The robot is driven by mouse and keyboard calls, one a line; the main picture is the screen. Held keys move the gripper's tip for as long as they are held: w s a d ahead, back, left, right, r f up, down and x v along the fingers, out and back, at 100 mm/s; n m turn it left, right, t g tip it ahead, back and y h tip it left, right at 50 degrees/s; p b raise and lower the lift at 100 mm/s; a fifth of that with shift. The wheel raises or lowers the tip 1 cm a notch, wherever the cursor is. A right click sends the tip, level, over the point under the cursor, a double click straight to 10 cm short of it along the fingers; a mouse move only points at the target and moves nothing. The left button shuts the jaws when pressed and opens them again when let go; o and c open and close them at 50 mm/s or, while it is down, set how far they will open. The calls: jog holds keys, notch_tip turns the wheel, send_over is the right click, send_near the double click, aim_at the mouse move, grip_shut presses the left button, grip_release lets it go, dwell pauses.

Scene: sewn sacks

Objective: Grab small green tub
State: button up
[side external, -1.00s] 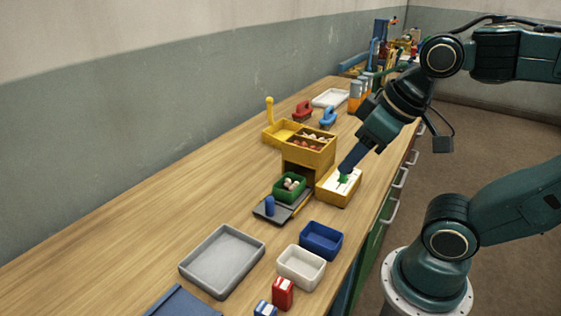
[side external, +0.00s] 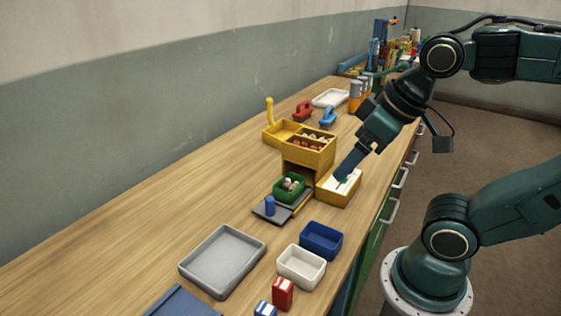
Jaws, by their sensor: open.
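The small green tub (side external: 289,195) holds several pale, round items and stands on a dark grey plate (side external: 268,211) on the bench. My gripper (side external: 340,175) is to the right of the tub, apart from it, pointing down and left over an open yellow drawer (side external: 337,198). The jaws are open; the finger gap is too small to make out. A small green thing (side external: 343,182) lies on the white content of the drawer, partly hidden by my gripper.
A yellow cabinet (side external: 305,163) with a filled top tray stands behind the tub. A blue knob (side external: 270,205) rises from the plate's front. Blue (side external: 321,240) and white (side external: 301,267) bins and a grey tray (side external: 222,262) lie nearer. The bench's left side is clear.

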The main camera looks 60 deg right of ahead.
jog(key=w+d+f+m+g, duration=0.2)
jog(key=w+d+m, duration=0.4)
jog(key=w+m, duration=0.3)
jog(key=w+d+f+m+g, duration=0.3)
jog(key=w+d+f+m, duration=0.2)
jog(key=w+m, duration=0.4)
jog(key=shift+w+d+f+g, duration=0.15)
jog(key=shift+w+d+g, duration=0.25)
jog(key=shift+w, duration=0.45)
jog(key=shift+d+f, duration=0.1)
jog(key=shift+f, duration=4.2)
jog(key=shift+f, duration=0.15)
